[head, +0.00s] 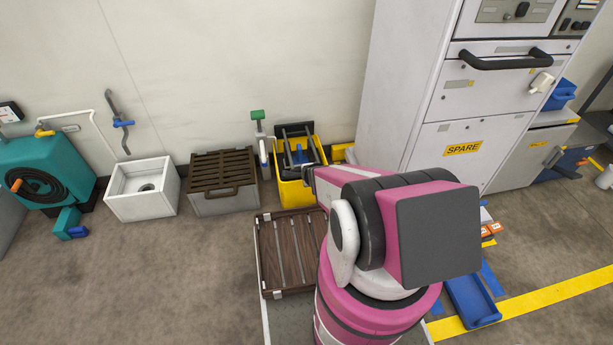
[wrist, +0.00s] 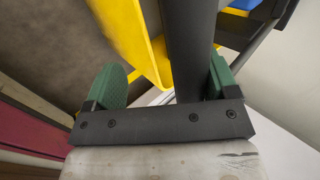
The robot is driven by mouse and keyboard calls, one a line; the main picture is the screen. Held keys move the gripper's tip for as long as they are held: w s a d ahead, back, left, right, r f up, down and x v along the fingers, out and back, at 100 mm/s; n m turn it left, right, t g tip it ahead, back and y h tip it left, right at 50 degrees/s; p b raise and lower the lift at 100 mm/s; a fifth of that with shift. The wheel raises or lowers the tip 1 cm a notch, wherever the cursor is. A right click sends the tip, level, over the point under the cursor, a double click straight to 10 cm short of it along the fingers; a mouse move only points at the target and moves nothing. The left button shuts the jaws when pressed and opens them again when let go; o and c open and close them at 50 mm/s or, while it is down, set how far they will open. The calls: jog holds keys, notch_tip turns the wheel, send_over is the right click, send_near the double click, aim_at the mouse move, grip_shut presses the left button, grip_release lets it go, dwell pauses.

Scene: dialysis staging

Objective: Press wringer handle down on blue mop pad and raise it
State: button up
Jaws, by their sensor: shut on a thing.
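The yellow mop bucket (head: 291,189) stands against the wall with a dark wringer frame (head: 295,131) on top. A blue mop pad (head: 298,157) shows inside the frame, and a sliver of blue shows at the top of the wrist view (wrist: 240,4). My gripper (head: 308,175) is at the bucket's right front side, partly hidden by my arm. In the wrist view my gripper (wrist: 168,82) has its green fingers on either side of a dark bar, the wringer handle (wrist: 188,45). The bar lies close to the right finger. The yellow bucket wall (wrist: 128,30) is beside it.
A brown slatted crate (head: 223,203) and a white basin (head: 143,206) stand left of the bucket. A green-topped post (head: 258,116) is just beside it. A dark slatted platform (head: 285,289) lies in front. A tall white cabinet (head: 400,100) stands to the right.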

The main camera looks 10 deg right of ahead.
jog(key=v, duration=1.1)
jog(key=shift+s+f, duration=0.1)
jog(key=shift+c, duration=0.7)
jog(key=s+r+n+g, duration=0.2)
jog(key=r+n+g, duration=0.2)
jog(key=r+n, duration=0.5)
jog(key=s+r+n+g, duration=0.2)
jog(key=r+n+g, duration=0.2)
jog(key=r+n, duration=0.5)
jog(key=shift+s+d+r, duration=0.25)
jog(key=shift+s, duration=0.1)
